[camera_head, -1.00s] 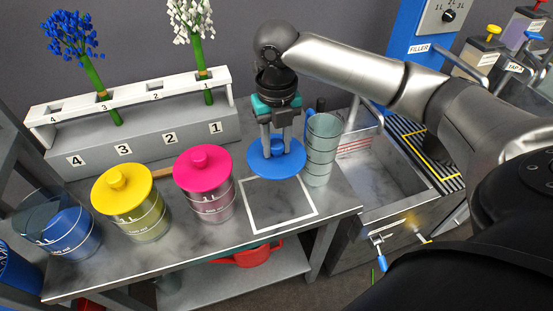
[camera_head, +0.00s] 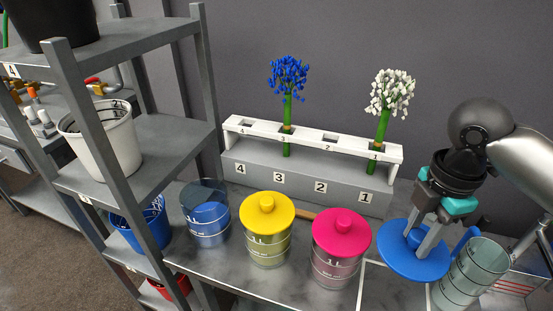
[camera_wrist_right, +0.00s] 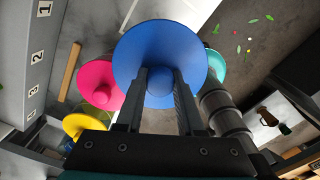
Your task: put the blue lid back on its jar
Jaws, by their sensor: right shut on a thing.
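My right gripper (camera_head: 420,240) is shut on the knob of the blue lid (camera_head: 398,256), a flat round disc. In the right wrist view the blue lid (camera_wrist_right: 150,45) fills the upper middle, its knob between the two fingers (camera_wrist_right: 160,98). It is above the right part of the bench, right of the pink-lidded jar. The open clear jar (camera_head: 207,214) with blue contents stands at the bench's left end, beside the shelf. No lid is on it. My left gripper is not in view.
A yellow-lidded jar (camera_head: 267,230) and a pink-lidded jar (camera_head: 341,247) stand between the blue jar and the lid. A clear measuring vessel (camera_head: 470,274) is close to the lid's right. A flower rack (camera_head: 310,185) stands behind; a grey shelf post (camera_head: 207,90) is at left.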

